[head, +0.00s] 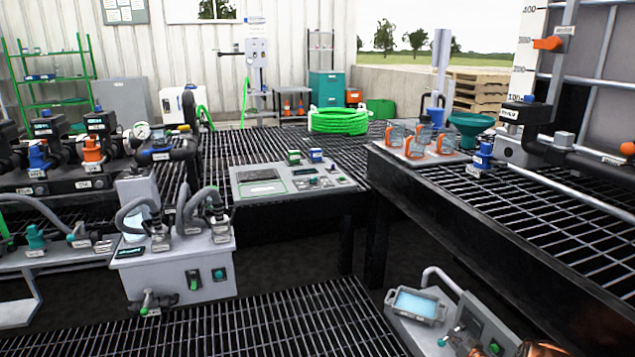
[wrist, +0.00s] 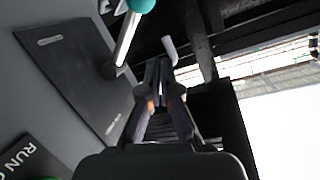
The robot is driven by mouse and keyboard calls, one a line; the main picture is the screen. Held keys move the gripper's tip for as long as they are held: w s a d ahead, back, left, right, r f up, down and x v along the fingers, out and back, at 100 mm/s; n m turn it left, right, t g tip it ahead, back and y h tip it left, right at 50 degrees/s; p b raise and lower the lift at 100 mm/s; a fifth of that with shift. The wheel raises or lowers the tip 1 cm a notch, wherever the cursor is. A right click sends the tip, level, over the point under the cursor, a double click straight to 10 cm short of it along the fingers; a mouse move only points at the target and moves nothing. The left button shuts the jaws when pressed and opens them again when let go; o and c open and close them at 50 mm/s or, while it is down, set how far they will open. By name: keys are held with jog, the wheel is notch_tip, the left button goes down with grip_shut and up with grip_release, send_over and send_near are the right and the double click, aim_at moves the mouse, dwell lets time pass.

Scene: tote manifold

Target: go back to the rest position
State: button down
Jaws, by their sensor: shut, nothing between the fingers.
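My gripper (wrist: 160,68) shows in the wrist view with its two fingers together and nothing between them. It is beside a grey control panel (wrist: 68,75) that carries a dark plate. A metal lever (wrist: 126,38) with a teal ball knob (wrist: 141,5) stands up from this panel, just left of the fingertips. I cannot tell whether the fingers touch the lever. In the head view, a grey control box (head: 462,325) with a teal knob is at the bottom right. My gripper cannot be made out clearly in the head view.
A black grated bench (head: 575,235) stands at the right with several clear cups. A grey pump unit (head: 180,265) with hoses is at the left. A green hose coil (head: 338,120) lies at the back.

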jog(key=s+a+r+n+g+h+p, duration=0.25)
jog(key=s+r+p, duration=0.25)
jog(key=r, duration=0.9)
jog(key=s+a+r+n+g+h+p, duration=0.15)
jog(key=s+a+r+g+p, duration=0.3)
jog(key=r, duration=0.85)
jog(key=s+a+r+n+g+h+p, duration=0.1)
jog(key=s+r+n+g+p, duration=0.2)
jog(key=s+r+p, duration=0.75)
jog(key=s+a+r+m+g+y+p, duration=0.1)
jog(key=s+a+r+p, duration=0.4)
jog(key=s+r, duration=0.7)
jog(key=s+a+r+m+g+y+p, duration=0.1)
jog(key=s+a+r+g+p, duration=0.2)
jog(key=s+a+r+p, duration=0.2)
jog(key=s+a+r+m+g+y+p, duration=0.1)
jog(key=s+a+r+p, duration=0.5)
jog(key=s+r, duration=1.3)
jog(key=a+m+g, duration=0.1)
jog(key=a, duration=0.2)
jog(key=shift+s+a+g, duration=0.3)
jog(key=shift+s, duration=0.1)
